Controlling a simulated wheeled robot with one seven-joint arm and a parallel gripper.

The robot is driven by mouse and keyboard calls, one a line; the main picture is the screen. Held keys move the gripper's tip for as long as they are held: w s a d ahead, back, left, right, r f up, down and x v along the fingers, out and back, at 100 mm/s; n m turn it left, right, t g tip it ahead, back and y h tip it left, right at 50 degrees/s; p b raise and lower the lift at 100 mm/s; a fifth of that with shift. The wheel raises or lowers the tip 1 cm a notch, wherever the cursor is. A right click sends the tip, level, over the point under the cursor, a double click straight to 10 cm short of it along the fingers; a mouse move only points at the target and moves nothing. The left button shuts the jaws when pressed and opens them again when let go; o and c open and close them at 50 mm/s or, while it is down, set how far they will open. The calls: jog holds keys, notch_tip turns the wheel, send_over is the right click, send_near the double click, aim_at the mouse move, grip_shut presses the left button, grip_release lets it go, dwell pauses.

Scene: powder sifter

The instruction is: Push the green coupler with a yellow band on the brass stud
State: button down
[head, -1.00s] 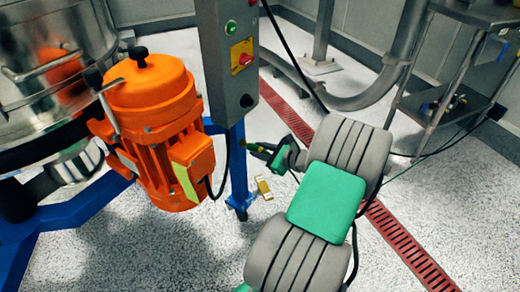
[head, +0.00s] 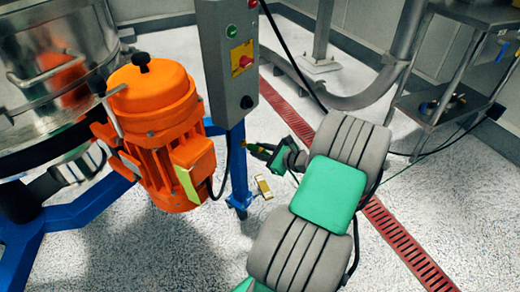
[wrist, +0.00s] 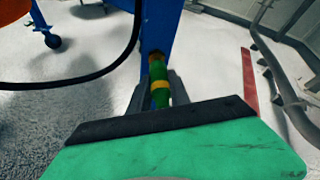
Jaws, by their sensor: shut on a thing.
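The green coupler (wrist: 162,72) with its yellow band (wrist: 160,86) is held between the two grey fingers of my gripper (wrist: 159,98) in the wrist view. It points away from me at the blue post (wrist: 172,25). A small brass-brown piece, seemingly the brass stud (wrist: 155,53), shows at the coupler's far end, in front of the post. I cannot tell whether the coupler is pushed onto it or only meets it. In the head view my gripper (head: 262,150) is small, just right of the blue post (head: 238,165), with a yellowish tip at its left.
A grey control box (head: 228,60) tops the post. An orange motor (head: 155,130) stands to its left, with a black cable (head: 222,180) hanging between. A small brass-coloured piece (head: 264,187) shows beside the post's lower part. A red floor grate (head: 400,245) runs behind my arm.

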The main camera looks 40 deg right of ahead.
jog(key=shift+w+a+p, duration=0.25)
jog(key=shift+w+p, duration=0.1)
jog(key=shift+w, duration=0.45)
dwell(0.4)
jog(key=c, duration=1.1)
grip_release()
